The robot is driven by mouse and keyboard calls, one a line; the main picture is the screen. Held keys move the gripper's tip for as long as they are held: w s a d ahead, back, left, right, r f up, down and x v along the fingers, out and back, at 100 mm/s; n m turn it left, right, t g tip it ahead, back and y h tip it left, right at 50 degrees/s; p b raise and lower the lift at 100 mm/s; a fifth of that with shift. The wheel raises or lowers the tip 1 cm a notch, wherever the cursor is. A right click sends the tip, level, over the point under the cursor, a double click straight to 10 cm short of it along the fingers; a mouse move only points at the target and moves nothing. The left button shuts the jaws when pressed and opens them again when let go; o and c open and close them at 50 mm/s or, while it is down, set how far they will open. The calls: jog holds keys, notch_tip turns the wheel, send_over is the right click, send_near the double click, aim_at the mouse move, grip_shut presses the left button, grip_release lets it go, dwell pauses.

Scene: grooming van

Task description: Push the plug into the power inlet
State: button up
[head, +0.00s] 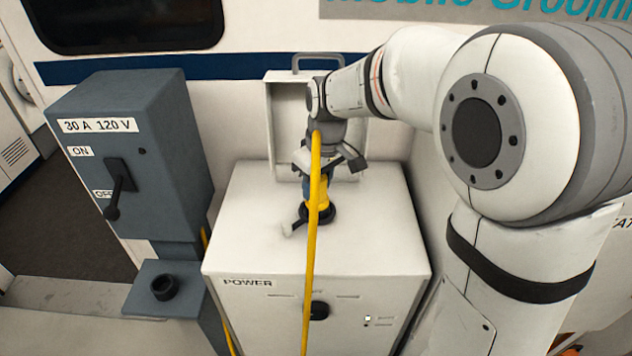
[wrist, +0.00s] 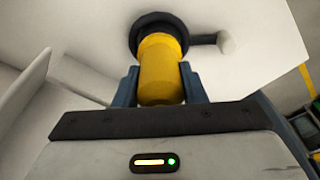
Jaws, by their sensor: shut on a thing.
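My gripper (head: 318,182) points down over the white POWER box and is shut on the yellow plug (head: 325,192). In the wrist view, the two blue-grey fingers of my gripper (wrist: 161,84) sit on either side of the yellow plug (wrist: 160,65). The power inlet (head: 330,215) is a black ring on top of the box. It also shows in the wrist view (wrist: 150,24). The plug's far end is lined up with the ring and meets it in view. I cannot tell how deep it sits. The yellow cable partly hides the plug in the head view.
A small pale-tipped lever (head: 293,228) sticks out beside the inlet. The yellow cable (head: 310,265) hangs down the front of the white box (head: 255,240). A grey switch box (head: 150,140) with its handle near OFF stands left. An open-fronted white housing (head: 285,115) stands behind.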

jog(key=shift+f, duration=0.2)
jog(key=o, duration=1.3)
jog(key=r, duration=0.4)
jog(key=r+b, duration=0.1)
jog(key=r, duration=0.2)
jog(key=shift+s+d, duration=0.35)
jog(key=shift+s, duration=0.05)
jog(key=shift+s+d+r, duration=0.15)
jog(key=shift+r, duration=0.2)
jog(key=s+d+f+m, duration=0.2)
jog(key=s+d+m, duration=0.1)
jog(key=s, duration=0.3)
jog(key=s+d+f+m+t, duration=0.1)
jog(key=s+d+f+m, duration=0.1)
jog(key=s+d, duration=0.3)
jog(key=s+d+f+m+h, duration=0.1)
jog(key=s+d+f+m, duration=0.1)
jog(key=s+d, duration=0.3)
jog(key=shift+s+f+m+t, duration=0.15)
jog(key=shift+s+m, duration=0.25)
jog(key=shift+s, duration=0.15)
jog(key=shift+s+f+m+t, duration=0.15)
jog(key=shift+s+m, duration=0.25)
jog(key=shift+s, duration=0.15)
